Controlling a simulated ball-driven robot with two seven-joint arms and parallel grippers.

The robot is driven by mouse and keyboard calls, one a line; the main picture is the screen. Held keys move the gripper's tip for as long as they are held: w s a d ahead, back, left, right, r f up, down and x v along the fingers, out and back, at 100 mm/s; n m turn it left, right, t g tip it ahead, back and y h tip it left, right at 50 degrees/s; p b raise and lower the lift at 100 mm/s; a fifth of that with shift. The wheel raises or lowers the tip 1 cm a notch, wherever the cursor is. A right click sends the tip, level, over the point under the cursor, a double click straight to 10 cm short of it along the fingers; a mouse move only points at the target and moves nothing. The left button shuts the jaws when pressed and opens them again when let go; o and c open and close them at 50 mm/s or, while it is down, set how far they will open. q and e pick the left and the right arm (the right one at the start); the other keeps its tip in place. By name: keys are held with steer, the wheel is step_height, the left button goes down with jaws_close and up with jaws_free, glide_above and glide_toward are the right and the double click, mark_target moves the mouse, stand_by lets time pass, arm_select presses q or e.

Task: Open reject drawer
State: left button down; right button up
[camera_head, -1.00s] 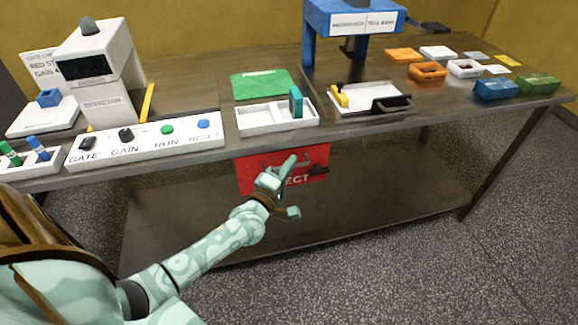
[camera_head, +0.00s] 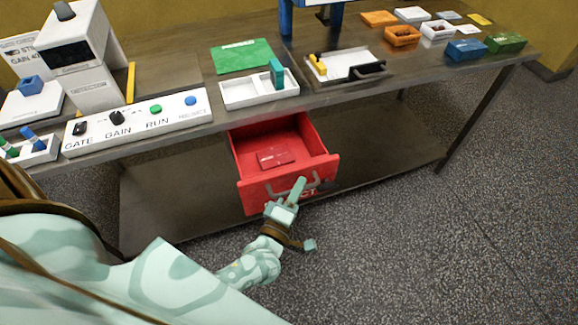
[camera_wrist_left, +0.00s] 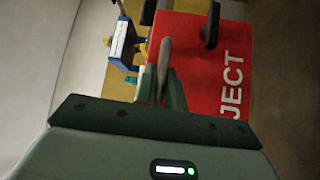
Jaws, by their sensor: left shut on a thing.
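The red reject drawer (camera_head: 250,197) hangs under the bench and is pulled well out, with its inside showing in the head view. A flat red piece (camera_head: 275,158) lies on its floor. A grey bar handle (camera_head: 318,182) runs across its front. My left gripper (camera_head: 296,192) is at the drawer front, shut on the handle. In the left wrist view the red front (camera_wrist_left: 205,65) with the letters JECT shows beyond the fingers, and the grey handle bar (camera_wrist_left: 164,60) lies at the fingers. My right gripper is not in view.
The bench (camera_head: 215,112) above carries a control panel (camera_head: 140,122), a white divided tray (camera_head: 255,92), a green mat (camera_head: 242,56) and a white tray with a black handle (camera_head: 345,66). A lower shelf (camera_head: 385,135) runs beneath. The floor in front is clear.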

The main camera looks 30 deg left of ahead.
arm_select(q)
steer(key=shift+s+d, duration=1.1)
steer(key=shift+d, duration=0.1)
steer(key=c, duration=1.5)
jaws_free()
steer(key=s+d+f, duration=0.1)
steer(key=s+f, duration=0.1)
steer(key=s, duration=1.4)
steer(key=shift+p, duration=0.35)
steer(key=shift+d+f, duration=0.1)
